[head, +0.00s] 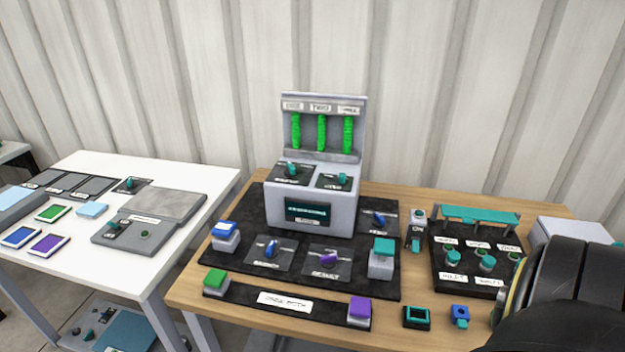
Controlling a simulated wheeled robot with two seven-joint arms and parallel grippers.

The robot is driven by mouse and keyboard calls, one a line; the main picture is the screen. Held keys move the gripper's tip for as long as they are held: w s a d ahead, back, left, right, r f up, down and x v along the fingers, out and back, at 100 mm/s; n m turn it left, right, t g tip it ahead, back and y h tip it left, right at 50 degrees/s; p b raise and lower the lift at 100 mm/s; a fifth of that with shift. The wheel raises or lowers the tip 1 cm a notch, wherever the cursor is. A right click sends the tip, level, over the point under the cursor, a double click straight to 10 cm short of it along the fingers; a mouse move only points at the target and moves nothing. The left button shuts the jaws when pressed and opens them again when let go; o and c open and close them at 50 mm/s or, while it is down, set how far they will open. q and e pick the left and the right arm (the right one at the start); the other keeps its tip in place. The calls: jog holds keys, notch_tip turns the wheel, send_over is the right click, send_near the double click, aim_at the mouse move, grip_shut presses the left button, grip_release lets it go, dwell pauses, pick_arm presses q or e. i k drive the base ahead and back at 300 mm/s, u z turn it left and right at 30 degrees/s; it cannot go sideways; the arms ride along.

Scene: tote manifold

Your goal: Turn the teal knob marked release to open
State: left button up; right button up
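Several teal knobs are in the head view, and their labels are too small to read surely, so I cannot tell which is marked release. One teal knob (291,169) sits on the upper left plate of the grey console, and another teal knob (341,180) sits on its upper right plate. Round teal knobs (487,262) stand on the black panel at the right. More small teal knobs (114,225) are on the white table's grey panel. Neither gripper shows. A large black rounded part at the lower right seems to be my own arm.
The grey console (283,213) with three green columns stands on a black mat on the wooden table (190,295). Blue and purple knobs (329,258) and coloured block buttons (215,279) surround it. The white table (205,182) at the left holds coloured cards (53,213).

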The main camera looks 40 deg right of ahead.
aim_at(291, 171)
jog(key=u, duration=0.05)
jog(key=k, duration=0.4)
jog(key=z, duration=0.8)
